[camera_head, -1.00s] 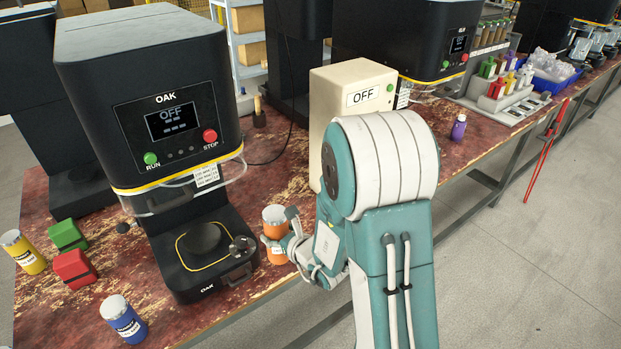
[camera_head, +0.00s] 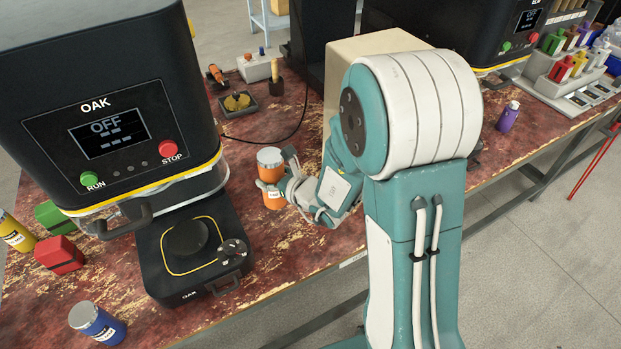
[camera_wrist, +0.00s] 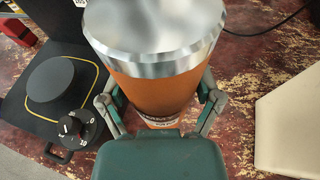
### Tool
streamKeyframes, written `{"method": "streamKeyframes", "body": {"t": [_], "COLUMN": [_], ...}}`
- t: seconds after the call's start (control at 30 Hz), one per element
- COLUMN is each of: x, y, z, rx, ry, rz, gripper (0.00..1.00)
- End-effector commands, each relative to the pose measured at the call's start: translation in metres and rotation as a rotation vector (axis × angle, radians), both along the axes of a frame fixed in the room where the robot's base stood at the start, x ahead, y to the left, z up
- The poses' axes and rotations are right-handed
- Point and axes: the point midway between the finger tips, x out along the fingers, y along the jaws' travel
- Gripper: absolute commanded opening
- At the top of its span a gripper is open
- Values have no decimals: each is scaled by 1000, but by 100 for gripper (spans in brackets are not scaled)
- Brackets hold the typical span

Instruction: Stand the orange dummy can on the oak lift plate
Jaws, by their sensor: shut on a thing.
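The orange dummy can (camera_head: 271,178) has a silver lid and a white label band. My gripper (camera_head: 275,186) is shut on it, to the right of the OAK machine. In the wrist view the can (camera_wrist: 155,90) fills the middle, with gripper fingers (camera_wrist: 158,105) on both sides. It looks upright; whether its base touches the bench is unclear. The oak lift plate (camera_head: 186,239) is a round black disc inside a yellow outline on the machine's base, left of the can. It also shows in the wrist view (camera_wrist: 48,79), with nothing on it.
The OAK machine head (camera_head: 110,110) overhangs the plate and its display reads OFF. A knob (camera_head: 233,251) and front handle sit beside the plate. A blue can (camera_head: 97,324), a red block (camera_head: 59,255) and a yellow can (camera_head: 16,232) stand left. A cream box (camera_head: 350,75) stands behind my arm.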

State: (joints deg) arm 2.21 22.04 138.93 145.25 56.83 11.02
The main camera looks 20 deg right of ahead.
Motion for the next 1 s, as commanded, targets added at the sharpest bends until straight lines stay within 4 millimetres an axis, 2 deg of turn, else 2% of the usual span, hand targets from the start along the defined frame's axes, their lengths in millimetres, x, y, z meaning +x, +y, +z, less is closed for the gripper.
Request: {"method": "streamKeyframes", "body": {"t": [0.43, 0.7, 0.87, 1.0], "x": [67, 91, 97, 101], "y": [-61, -82, -87, -90], "z": [-42, -83, -93, -111], "rx": [0, 0, 0, 2], "ry": [1, 1, 0, 4], "rz": [-3, -2, 0, 1], "gripper": [24, 24, 24, 24]}}
